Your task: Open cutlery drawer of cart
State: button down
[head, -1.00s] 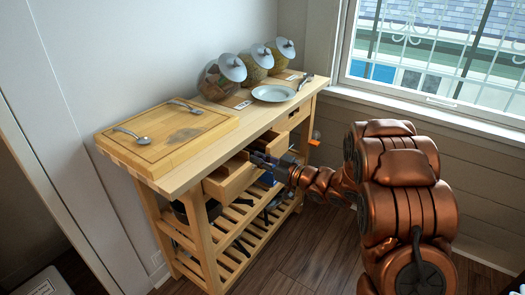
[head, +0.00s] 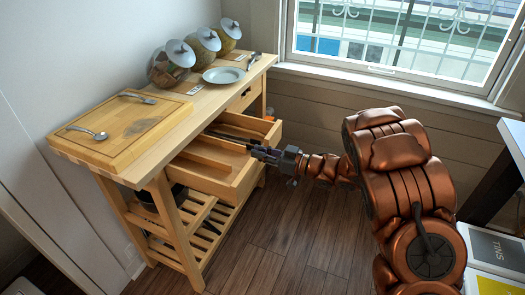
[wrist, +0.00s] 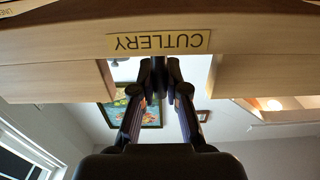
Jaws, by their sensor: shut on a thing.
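The wooden cart (head: 165,172) stands against the wall at the left. Its cutlery drawer (head: 205,178) is pulled well out, and its inside shows, with dark cutlery (head: 228,136) towards the far end. In the wrist view its front carries an upside-down label (wrist: 158,42) reading CUTLERY. My gripper (head: 258,150) is at the middle of the drawer front. In the wrist view its fingers (wrist: 158,68) are together at the front's edge beside the label, shut on the drawer front in a gap between two wooden parts. The exact grip is partly hidden.
Another drawer (head: 245,98) at the far end looks closed. A desk (head: 512,140) stands at right. Wood floor (head: 290,240) in front is clear.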

jog(key=shift+w+r, duration=0.1)
jog(key=c, duration=1.2)
grip_release()
jog(key=shift+o, duration=0.2)
jog(key=v, duration=1.2)
